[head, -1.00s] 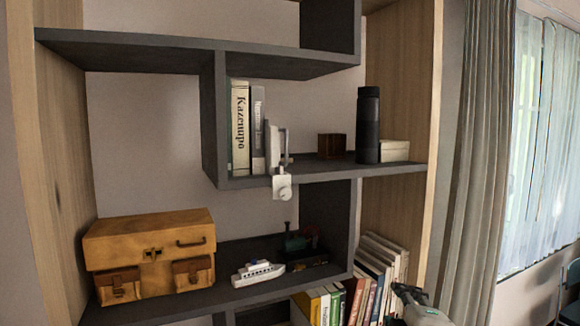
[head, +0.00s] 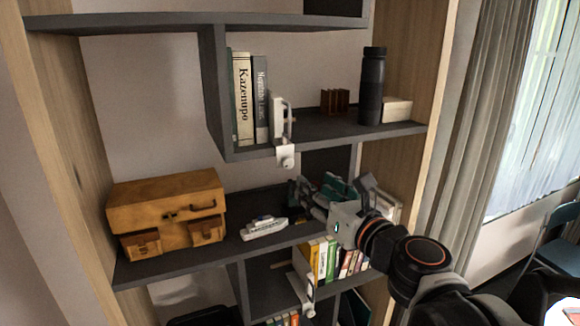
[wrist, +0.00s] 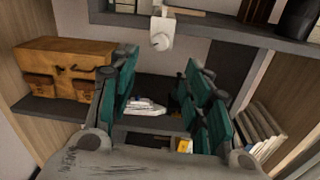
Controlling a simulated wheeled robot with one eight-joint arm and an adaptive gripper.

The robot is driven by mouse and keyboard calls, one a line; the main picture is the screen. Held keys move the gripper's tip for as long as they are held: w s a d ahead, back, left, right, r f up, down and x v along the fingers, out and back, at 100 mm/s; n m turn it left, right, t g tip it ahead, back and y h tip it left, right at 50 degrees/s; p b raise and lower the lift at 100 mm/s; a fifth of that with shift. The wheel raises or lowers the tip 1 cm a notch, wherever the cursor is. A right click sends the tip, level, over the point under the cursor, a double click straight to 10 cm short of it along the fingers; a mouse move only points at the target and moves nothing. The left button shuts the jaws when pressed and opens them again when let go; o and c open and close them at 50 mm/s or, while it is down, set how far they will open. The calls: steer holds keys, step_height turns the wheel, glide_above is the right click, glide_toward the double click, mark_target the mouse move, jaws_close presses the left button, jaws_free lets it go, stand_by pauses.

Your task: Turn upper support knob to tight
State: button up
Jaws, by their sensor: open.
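The upper support (head: 286,156) is a white bracket clamped on the front edge of the upper shelf, beside upright books. Its round knob (head: 287,163) hangs just below the shelf edge. In the wrist view the white knob (wrist: 161,41) shows at top centre, beyond the fingertips and between them. My gripper (head: 318,192) is open and empty, with teal finger pads. In the head view it is below and right of the knob, apart from it, in front of the middle shelf. Both fingers show in the wrist view (wrist: 162,65).
A similar white support (head: 309,292) is on a lower shelf by several books (head: 328,258). The middle shelf holds a tan case (head: 165,207) and a toy ship (head: 264,228). A black bottle (head: 372,88) and a brown box (head: 335,101) stand on the upper shelf.

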mark_target(289, 165)
steer(key=x, duration=1.1)
steer(key=shift+w+a, duration=0.1)
steer(key=shift+w, duration=0.2)
jaws_close()
